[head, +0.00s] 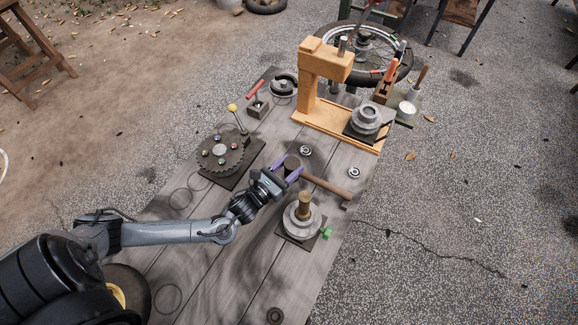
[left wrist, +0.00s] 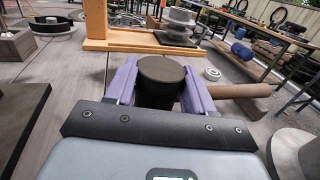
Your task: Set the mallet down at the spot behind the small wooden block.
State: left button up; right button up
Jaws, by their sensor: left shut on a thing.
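The mallet has a dark round head (head: 292,162) and a brown wooden handle (head: 328,186) that points right, toward the table's right edge. My left gripper (head: 287,168) is shut on the mallet's head, with one purple finger on each side. In the left wrist view the head (left wrist: 161,70) stands between the fingers, with the handle (left wrist: 236,91) going off to the right. I cannot tell whether the mallet touches the table. A small block (head: 258,107) with a red-handled piece by it lies farther back; I cannot tell whether it is the wooden block. My right gripper is not in view.
A geared disc (head: 221,154) with a yellow-knobbed lever stands left of the gripper. A grey stepped fixture with a brass post (head: 303,208) stands close in front of the handle. An orange wooden press frame (head: 326,75) stands behind. Small metal rings (head: 354,172) lie nearby.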

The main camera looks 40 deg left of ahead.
pick_arm(q)
jog(key=shift+f, duration=0.35)
jog(key=o, duration=1.4)
jog(key=shift+o, duration=0.8)
jog(key=shift+f, duration=0.15)
jog(key=o, duration=0.3)
jog(key=shift+s, duration=0.1)
